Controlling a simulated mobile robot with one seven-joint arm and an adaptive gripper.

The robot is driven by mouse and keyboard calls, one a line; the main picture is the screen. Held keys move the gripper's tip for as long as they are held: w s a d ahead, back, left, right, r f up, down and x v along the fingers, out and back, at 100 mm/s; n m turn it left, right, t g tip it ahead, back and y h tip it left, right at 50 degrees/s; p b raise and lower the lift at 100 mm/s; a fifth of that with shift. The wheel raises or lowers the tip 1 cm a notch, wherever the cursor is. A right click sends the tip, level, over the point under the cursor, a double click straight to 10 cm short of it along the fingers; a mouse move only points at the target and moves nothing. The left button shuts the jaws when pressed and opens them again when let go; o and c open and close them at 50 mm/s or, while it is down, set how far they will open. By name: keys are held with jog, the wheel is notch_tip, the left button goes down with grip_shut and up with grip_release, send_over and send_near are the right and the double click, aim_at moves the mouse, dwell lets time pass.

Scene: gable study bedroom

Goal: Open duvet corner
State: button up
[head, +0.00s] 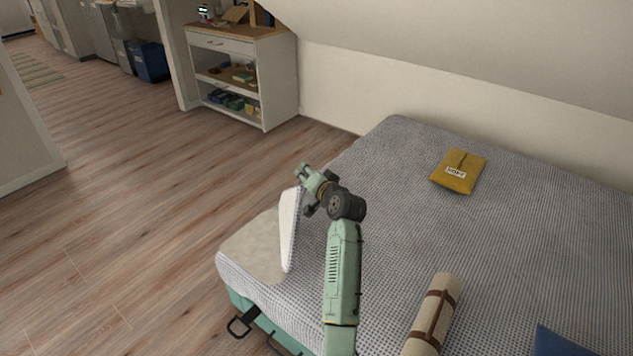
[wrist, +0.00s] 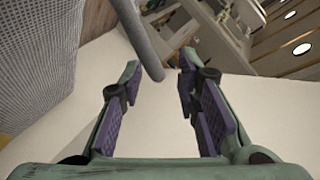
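The duvet (head: 400,190) is grey-white and finely patterned, and covers most of the bed. Its near-left corner is turned up: a pale flap (head: 289,230) stands upright beside my gripper (head: 306,175), and a bare beige patch (head: 252,250) shows to its left. In the wrist view my gripper (wrist: 159,64) is open, with its purple-padded fingers apart. A grey rounded strip (wrist: 146,42) reaches down near the gap between the fingertips; I cannot tell whether it touches them. The patterned duvet (wrist: 40,60) fills the left, and a plain off-white surface lies beneath the fingers.
A yellow labelled pouch (head: 459,171) and a strapped beige roll (head: 432,315) lie on the bed. A dark blue item (head: 565,342) is at the lower right. A shelf unit (head: 275,85) stands by the wall. The wooden floor (head: 130,190) left of the bed is clear.

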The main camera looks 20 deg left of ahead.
jog(key=v, duration=1)
